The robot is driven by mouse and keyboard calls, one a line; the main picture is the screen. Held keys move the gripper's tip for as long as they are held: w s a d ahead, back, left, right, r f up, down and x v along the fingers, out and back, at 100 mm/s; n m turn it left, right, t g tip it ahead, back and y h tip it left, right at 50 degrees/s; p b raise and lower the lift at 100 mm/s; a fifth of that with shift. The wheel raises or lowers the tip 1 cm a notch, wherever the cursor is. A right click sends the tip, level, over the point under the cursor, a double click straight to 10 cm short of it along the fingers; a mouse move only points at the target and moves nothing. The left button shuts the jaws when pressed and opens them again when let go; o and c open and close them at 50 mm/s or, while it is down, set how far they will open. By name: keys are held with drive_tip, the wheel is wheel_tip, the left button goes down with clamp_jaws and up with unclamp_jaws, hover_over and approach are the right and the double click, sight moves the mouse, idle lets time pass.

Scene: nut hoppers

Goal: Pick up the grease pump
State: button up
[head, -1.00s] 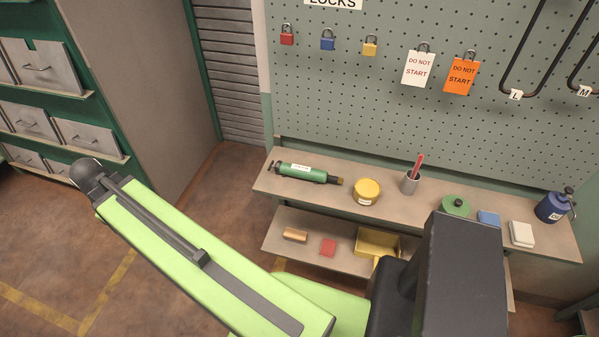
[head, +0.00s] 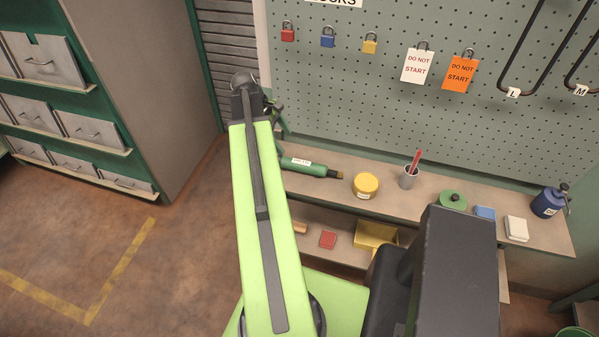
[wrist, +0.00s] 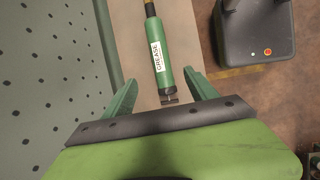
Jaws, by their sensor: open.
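The grease pump is a green cylinder with a white label and a dark, brass-tipped end. In the head view the grease pump (head: 318,169) lies at the left end of the upper shelf, its left end hidden behind my arm. In the wrist view the grease pump (wrist: 163,62) lies lengthwise, its GREASE label facing up and its dark handle end nearest me. My gripper (wrist: 162,88) is open, with one green finger on each side of the handle end and nothing held. In the head view my gripper (head: 272,108) is partly hidden by my arm, above the pump's left end.
Right of the pump on the upper shelf (head: 388,195) stand a yellow tin (head: 366,185), a grey cup (head: 409,178) with a red stick, and several other items. A lower shelf holds a red block (head: 328,240) and a yellow bin (head: 376,234). The pegboard (head: 340,100) rises behind.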

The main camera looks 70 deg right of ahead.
sight(299, 162)
drive_tip(key=b+x, duration=0.7)
drive_tip(key=x, duration=0.2)
drive_tip(key=shift+f, duration=0.35)
drive_tip(key=b+x, duration=0.5)
drive_tip(key=shift+f, duration=0.15)
drive_tip(key=shift+c, duration=0.5)
clamp_jaws()
